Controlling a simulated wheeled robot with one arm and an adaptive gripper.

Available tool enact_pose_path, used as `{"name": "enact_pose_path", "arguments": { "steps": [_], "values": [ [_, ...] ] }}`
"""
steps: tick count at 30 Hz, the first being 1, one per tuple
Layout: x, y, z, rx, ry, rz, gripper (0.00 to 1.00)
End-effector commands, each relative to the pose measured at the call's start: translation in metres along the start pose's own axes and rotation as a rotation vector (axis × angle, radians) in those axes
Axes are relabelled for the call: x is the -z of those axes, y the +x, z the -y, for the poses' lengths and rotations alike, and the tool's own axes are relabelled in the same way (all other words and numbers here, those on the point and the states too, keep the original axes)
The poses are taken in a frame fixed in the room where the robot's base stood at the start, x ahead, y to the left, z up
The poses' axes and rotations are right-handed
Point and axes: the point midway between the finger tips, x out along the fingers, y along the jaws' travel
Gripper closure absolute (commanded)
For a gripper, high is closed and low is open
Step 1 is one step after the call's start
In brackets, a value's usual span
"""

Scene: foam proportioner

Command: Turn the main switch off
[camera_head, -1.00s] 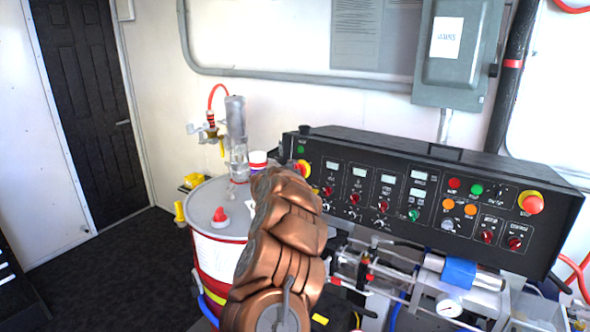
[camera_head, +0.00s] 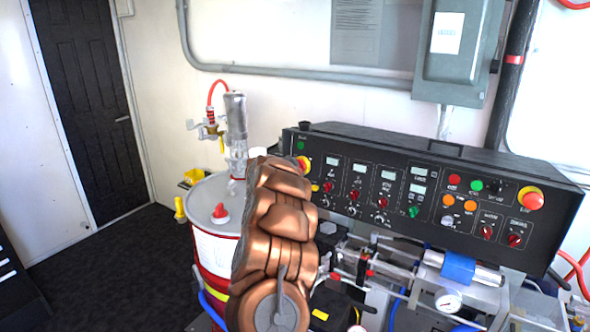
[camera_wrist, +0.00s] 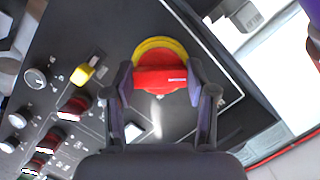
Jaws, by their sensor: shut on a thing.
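The main switch is a red handle on a yellow ring at the left end of the black control panel. In the head view the switch (camera_head: 304,163) is partly hidden behind my copper-coloured arm. In the wrist view the main switch (camera_wrist: 160,72) sits centred, its red handle lying across the picture. My gripper (camera_wrist: 160,82) has one dark finger at each end of the handle and is shut on it. In the head view my gripper is hidden by the arm.
The black control panel (camera_head: 400,150) carries displays and several red knobs. An emergency stop (camera_head: 532,199) is at its right end. A white-topped drum (camera_head: 205,205) stands left of my arm. Pipes and a gauge (camera_head: 448,301) lie below the panel. Dark floor at left is clear.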

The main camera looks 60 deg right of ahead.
Motion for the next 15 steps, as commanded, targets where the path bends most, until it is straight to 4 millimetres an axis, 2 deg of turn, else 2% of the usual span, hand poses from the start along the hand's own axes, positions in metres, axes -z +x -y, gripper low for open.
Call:
{"name": "enact_pose_path", "arguments": {
  "steps": [6,7,14,15],
  "values": [
    [0.0011,0.0003,-0.0001,0.000,-0.001,-0.002,0.79],
    [0.0010,0.0002,-0.0001,0.000,-0.001,-0.002,0.43],
    [0.0004,0.0001,0.0001,0.000,0.000,-0.001,0.19],
    [0.0003,0.0000,0.0002,0.000,0.000,-0.001,0.19]
  ]
}}
